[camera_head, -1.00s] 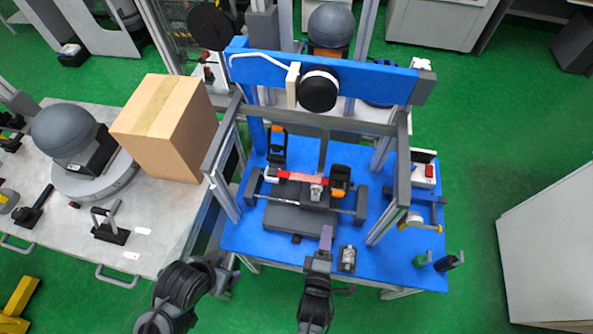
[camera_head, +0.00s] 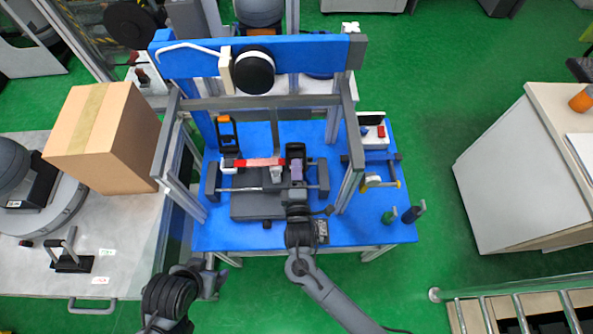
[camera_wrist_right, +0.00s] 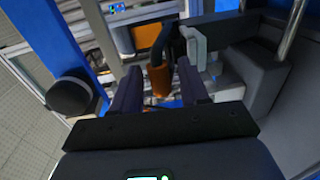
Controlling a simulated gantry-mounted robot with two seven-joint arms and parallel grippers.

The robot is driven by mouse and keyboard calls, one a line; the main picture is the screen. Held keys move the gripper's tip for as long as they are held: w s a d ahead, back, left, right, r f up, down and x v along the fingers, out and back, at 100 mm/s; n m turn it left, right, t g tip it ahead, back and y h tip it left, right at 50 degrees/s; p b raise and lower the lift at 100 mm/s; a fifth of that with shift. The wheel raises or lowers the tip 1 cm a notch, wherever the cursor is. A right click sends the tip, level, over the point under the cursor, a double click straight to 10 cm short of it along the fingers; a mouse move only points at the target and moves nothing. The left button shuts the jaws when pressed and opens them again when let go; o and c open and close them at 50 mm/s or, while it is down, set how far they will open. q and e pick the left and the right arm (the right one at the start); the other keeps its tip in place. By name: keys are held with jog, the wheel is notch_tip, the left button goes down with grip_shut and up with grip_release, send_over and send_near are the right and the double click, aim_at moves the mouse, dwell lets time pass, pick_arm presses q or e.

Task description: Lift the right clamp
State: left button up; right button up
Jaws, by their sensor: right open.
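The right clamp (camera_wrist_right: 160,78) shows in the right wrist view as an orange handle end on a black arm. My right gripper (camera_wrist_right: 158,88) is open, with one dark finger on each side of that orange end; I cannot tell whether they touch it. In the head view my right gripper (camera_head: 297,172) is over the right side of the fixture and hides most of the clamp. The left clamp (camera_head: 227,130) stands upright with an orange top. My left gripper (camera_head: 212,280) is low at the left, in front of the blue table, its jaws unclear.
A red and pink bar (camera_head: 260,162) lies across the dark fixture (camera_head: 257,206). Grey frame posts (camera_head: 349,190) flank it. The blue table (camera_head: 225,237) has clear room at the front left. A cardboard box (camera_head: 105,135) stands on the left table.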

jog(key=shift+w, duration=0.35)
grip_shut()
